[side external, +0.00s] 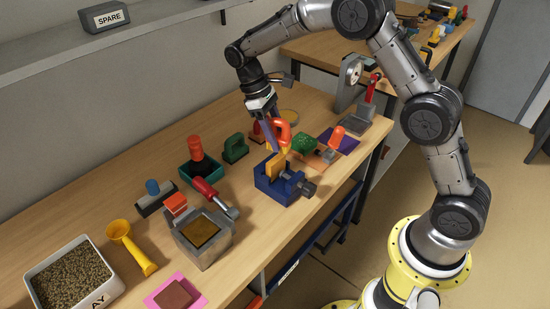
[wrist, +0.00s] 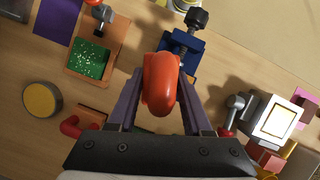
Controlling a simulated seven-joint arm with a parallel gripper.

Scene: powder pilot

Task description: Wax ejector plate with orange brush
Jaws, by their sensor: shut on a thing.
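My gripper (side external: 268,125) is shut on the orange brush (side external: 281,131), whose rounded handle fills the space between the fingers. The brush also shows in the wrist view (wrist: 160,83), where it hides what lies under it. My gripper holds it above a blue vise (side external: 278,187). A flat yellow-orange plate (side external: 274,165), which looks like the ejector plate, stands upright in the vise. The brush's lower end is close above the plate; I cannot tell whether they touch.
A green speckled block (side external: 304,144) sits on an orange tray right of the vise, near an orange-handled tool (side external: 337,133). A grey mold box (side external: 203,237), red-handled tool (side external: 205,190) and teal tray (side external: 190,173) stand left. A yellow round tin (wrist: 43,98) lies left in the wrist view.

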